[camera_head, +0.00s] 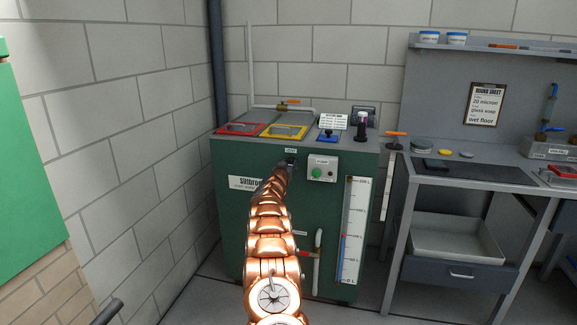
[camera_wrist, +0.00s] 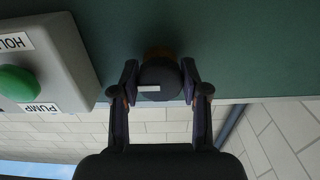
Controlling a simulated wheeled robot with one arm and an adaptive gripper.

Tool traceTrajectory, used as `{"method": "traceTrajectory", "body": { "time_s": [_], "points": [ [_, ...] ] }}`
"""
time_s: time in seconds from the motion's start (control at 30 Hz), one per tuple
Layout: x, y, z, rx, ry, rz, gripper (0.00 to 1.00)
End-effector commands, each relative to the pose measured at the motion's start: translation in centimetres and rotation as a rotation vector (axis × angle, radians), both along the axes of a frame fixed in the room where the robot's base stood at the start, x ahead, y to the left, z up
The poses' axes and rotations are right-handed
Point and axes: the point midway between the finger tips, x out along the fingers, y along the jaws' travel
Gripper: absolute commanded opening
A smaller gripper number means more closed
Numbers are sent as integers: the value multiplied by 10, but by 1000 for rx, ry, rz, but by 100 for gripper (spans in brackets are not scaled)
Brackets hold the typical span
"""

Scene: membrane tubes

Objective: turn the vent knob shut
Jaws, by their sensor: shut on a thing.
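The vent knob (camera_wrist: 158,80) is a dark round knob on the front of the green tank (camera_head: 225,200), with a brownish collar behind it. A short white mark lies level across its face in the wrist view. My gripper (camera_wrist: 160,72) has one finger on each side of the knob and is shut on it. In the head view my gripper (camera_head: 290,161) is at the upper front of the tank, just under a small white label (camera_head: 290,150). There the knob is hidden by my gripper and arm.
A pump box (camera_head: 322,168) with a green button sits close right of the knob; it also shows in the wrist view (camera_wrist: 60,60). A level gauge (camera_head: 354,230) and a pipe with an orange-red handle (camera_head: 318,240) are lower right. A grey bench (camera_head: 470,185) stands right.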

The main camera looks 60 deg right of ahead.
Motion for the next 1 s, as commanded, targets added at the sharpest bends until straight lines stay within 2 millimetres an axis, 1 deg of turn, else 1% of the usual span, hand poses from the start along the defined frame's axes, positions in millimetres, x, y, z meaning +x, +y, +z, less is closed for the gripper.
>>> {"method": "traceTrajectory", "body": {
  "time_s": [0.03,0.07,0.27,0.47,0.67,1.0],
  "points": [
    [0,0,0,0,0,0,12],
    [0,0,0,0,0,0,10],
    [0,0,0,5,-12,0,10],
    [0,0,1,29,-79,-1,10],
    [1,1,1,76,-211,0,10],
    [0,0,1,191,-513,0,10]
  ]
}}
